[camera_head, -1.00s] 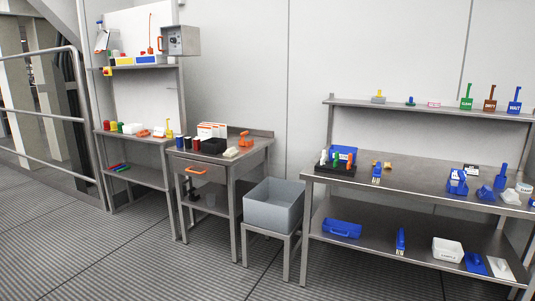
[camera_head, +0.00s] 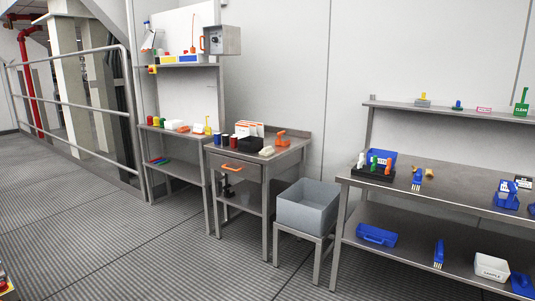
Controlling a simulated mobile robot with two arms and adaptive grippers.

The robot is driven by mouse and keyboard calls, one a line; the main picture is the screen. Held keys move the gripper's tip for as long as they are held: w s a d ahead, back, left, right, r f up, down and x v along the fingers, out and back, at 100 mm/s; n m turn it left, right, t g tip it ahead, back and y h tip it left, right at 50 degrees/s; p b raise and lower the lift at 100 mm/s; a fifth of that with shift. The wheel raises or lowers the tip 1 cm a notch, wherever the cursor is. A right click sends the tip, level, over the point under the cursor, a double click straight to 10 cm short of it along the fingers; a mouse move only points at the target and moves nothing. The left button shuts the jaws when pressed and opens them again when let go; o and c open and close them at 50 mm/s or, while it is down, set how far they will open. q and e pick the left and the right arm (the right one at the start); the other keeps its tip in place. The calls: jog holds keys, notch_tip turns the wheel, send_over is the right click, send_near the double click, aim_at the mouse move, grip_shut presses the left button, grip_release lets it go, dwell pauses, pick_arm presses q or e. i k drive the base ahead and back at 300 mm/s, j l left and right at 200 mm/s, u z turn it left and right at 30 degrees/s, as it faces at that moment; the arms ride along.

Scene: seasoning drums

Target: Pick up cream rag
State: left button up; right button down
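A small cream item (camera_head: 266,151), which looks like the cream rag, lies on the top of the middle steel table near its front edge. It is small in the view, so its folds cannot be made out. It sits in front of an orange tool (camera_head: 281,138) and to the right of a black box (camera_head: 249,144). Neither of my grippers shows in the head view.
A grey bin (camera_head: 307,207) stands on a low stand between the middle table (camera_head: 290,154) and the long right bench (camera_head: 450,188). A left bench (camera_head: 176,171) and a railing (camera_head: 75,108) stand further left. The floor in front is clear.

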aim_at(266, 152)
jog(key=i+u, duration=0.2)
jog(key=i, duration=1.05)
